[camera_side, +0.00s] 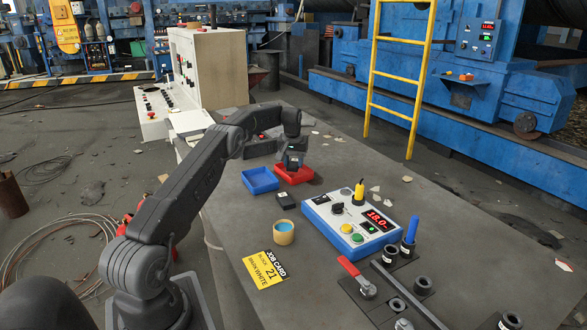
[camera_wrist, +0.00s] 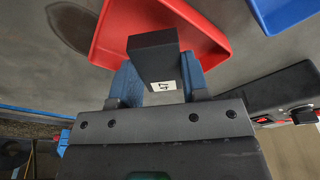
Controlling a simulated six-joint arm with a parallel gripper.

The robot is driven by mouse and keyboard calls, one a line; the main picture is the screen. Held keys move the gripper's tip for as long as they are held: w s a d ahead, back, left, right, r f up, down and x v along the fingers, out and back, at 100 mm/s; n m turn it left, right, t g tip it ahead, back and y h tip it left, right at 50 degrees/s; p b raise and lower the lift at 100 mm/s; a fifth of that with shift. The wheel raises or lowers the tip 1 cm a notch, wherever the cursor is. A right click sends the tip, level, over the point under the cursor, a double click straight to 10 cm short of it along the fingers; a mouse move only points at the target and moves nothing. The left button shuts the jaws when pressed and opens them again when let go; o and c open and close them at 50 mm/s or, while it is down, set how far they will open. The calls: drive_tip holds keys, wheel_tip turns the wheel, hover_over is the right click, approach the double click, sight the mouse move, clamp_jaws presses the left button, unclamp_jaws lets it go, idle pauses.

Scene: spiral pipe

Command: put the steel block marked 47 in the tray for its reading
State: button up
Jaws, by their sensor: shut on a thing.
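My gripper (camera_side: 293,158) is shut on a dark block (camera_wrist: 153,56) with a small white label. The label looks like 47 turned over, but it is small. In the wrist view the block sits between the blue fingers and overlaps the near edge of the red tray (camera_wrist: 112,28). In the side view my gripper is over the red tray (camera_side: 304,177), and I cannot tell how high the block is. The blue tray (camera_side: 260,181) stands just left of the red one and shows in the wrist view (camera_wrist: 285,12). Both trays look empty where visible.
A gauge box (camera_side: 352,222) has a red display that seems to read 18.0. Nearer are a dark block (camera_side: 284,201), a round cup (camera_side: 284,232) and a yellow job card (camera_side: 264,270). A red-handled clamp (camera_side: 356,276) and sockets fill the front right.

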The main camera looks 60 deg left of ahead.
drive_tip(key=shift+f, duration=1.2)
drive_tip(key=shift+f, duration=0.1)
drive_tip(key=o, duration=0.9)
drive_tip(key=shift+f, duration=0.1)
